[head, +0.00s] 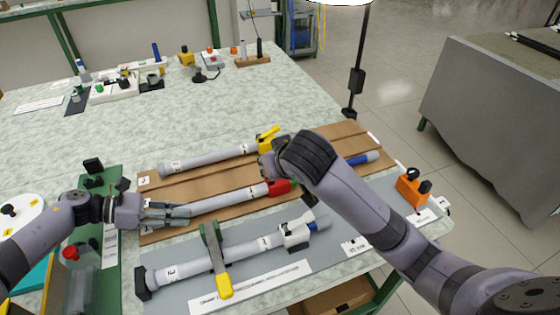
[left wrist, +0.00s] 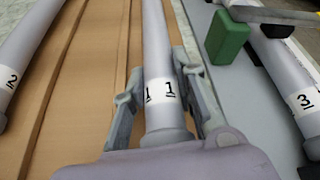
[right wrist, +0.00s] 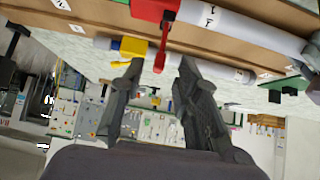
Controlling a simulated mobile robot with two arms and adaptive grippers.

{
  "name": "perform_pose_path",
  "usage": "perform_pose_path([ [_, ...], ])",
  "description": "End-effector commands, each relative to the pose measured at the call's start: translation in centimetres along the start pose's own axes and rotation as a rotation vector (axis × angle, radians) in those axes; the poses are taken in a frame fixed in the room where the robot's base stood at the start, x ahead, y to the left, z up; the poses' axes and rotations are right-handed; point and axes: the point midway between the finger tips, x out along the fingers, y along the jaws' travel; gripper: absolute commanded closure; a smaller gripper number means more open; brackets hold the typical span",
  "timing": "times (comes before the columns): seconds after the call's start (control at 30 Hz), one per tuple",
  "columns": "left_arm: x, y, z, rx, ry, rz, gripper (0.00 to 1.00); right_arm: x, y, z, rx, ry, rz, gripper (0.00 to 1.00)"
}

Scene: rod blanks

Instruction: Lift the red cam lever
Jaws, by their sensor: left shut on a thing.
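The red cam lever (right wrist: 162,46) sticks out from a red clamp block (right wrist: 150,9) on rod 1; in the head view the red clamp (head: 279,187) sits at that rod's right end. My right gripper (right wrist: 162,68) is open, its fingertips on either side of the lever's free end, with a gap to each. In the head view the right gripper is mostly hidden behind its own wrist. My left gripper (head: 180,215) is shut on rod 1 (left wrist: 157,45), around its left part near the label; the rod lies on the brown board (head: 160,187).
Rod 2 (head: 215,155), with a yellow clamp (head: 268,136), lies behind. Rod 3 (head: 190,266) lies in front on a grey mat, under a green and yellow clamp (head: 216,262). An orange block (head: 408,190) stands at right. The table's middle back is clear.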

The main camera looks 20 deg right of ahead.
Motion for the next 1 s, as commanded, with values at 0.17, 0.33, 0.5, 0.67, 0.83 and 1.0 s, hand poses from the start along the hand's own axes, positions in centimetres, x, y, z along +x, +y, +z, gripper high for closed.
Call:
perform_pose_path([
  [0.17, 0.0, 0.0, 0.0, -0.001, 0.0, 0.002, 1.0, -4.3, -0.1, -0.1, -0.001, 0.007, -0.004, 0.7],
  [0.33, -0.1, 0.0, 0.0, -0.001, 0.0, 0.002, 1.0, -7.8, 0.0, -0.3, -0.006, 0.011, 0.0, 0.7],
  [0.5, 0.0, 0.0, 0.0, -0.001, 0.0, 0.001, 1.0, -9.3, -0.1, -0.2, -0.007, 0.009, -0.003, 0.7],
  [0.67, 0.0, 0.0, 0.0, 0.0, 0.0, 0.001, 1.0, -9.9, 0.0, 0.0, -0.003, 0.003, 0.0, 0.7],
  [0.83, 0.0, 0.0, 0.0, -0.001, 0.0, 0.001, 1.0, -10.1, 0.0, 0.1, -0.001, 0.0, 0.0, 0.7],
  [1.0, 0.0, 0.0, 0.0, -0.001, 0.0, 0.001, 1.0, -10.1, 0.0, 0.1, -0.001, -0.001, -0.001, 0.7],
])
